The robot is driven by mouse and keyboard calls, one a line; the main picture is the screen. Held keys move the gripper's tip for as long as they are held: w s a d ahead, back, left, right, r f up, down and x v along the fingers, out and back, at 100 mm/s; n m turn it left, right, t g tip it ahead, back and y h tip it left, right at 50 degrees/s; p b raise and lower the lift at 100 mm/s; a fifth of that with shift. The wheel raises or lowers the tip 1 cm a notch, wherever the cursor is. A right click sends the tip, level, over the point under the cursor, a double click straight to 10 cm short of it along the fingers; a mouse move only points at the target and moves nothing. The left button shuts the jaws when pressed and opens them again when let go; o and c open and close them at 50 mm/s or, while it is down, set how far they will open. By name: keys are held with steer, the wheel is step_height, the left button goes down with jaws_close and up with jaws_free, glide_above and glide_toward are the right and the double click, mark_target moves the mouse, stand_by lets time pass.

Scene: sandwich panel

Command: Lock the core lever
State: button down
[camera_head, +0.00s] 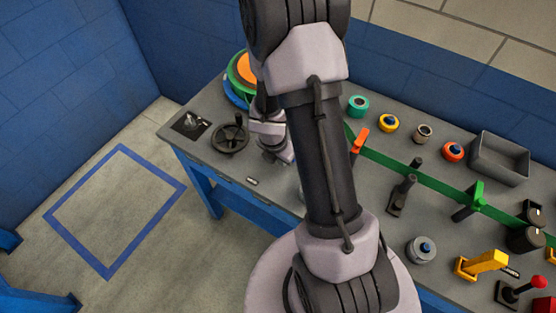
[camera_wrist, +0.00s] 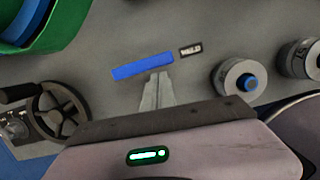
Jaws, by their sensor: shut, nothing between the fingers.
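Several levers stand on the grey panel (camera_head: 330,240) in the head view: an orange-handled one (camera_head: 360,139), a dark one (camera_head: 402,194), a green one (camera_head: 471,201) and a yellow one (camera_head: 483,263). I cannot tell which is the core lever; no label naming it is readable. My gripper (camera_wrist: 157,80) is shut and empty in the wrist view. Its fingertips are close to a blue strip (camera_wrist: 142,67) on the panel, beside a small dark label reading WELD (camera_wrist: 190,50). In the head view my arm hides much of the panel's middle.
A black handwheel (camera_head: 231,134) is at the panel's left, also in the wrist view (camera_wrist: 57,110). Round buttons (camera_head: 388,123) and a grey bin (camera_head: 498,158) line the back. A grey knob with a blue centre (camera_wrist: 241,80) is right of my gripper.

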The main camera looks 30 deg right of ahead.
steer(key=shift+d, duration=0.3)
stand_by(0.5)
